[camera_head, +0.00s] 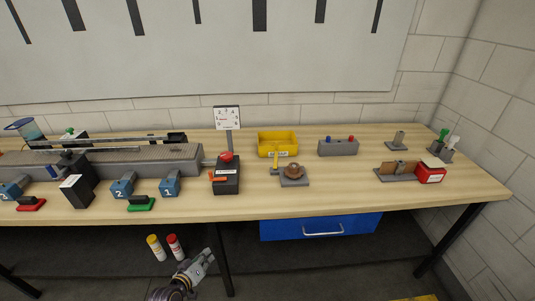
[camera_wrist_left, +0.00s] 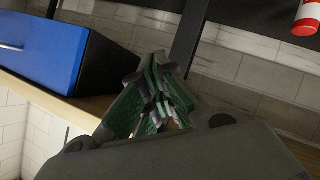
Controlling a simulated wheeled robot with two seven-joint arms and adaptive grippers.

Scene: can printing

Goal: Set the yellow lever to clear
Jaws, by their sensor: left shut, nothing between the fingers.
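A small upright yellow lever (camera_head: 275,163) stands on the workbench, at the left of a grey base (camera_head: 294,181) with a brown round part on it. The marks that would tell its setting are too small to read. My left gripper (camera_head: 205,258) is low in front of the bench, below the tabletop and well to the left of the lever. It is shut and empty. Its green-padded fingers (camera_wrist_left: 160,97) are together in the left wrist view, where the lever does not show. My right gripper is not in view.
A yellow bin (camera_head: 278,145) stands just behind the lever. A black box with a red button (camera_head: 226,178) and a dial sign (camera_head: 227,118) are to its left. A blue drawer (camera_head: 320,227) hangs under the bench. Two bottles (camera_head: 165,247) stand below, left of my gripper.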

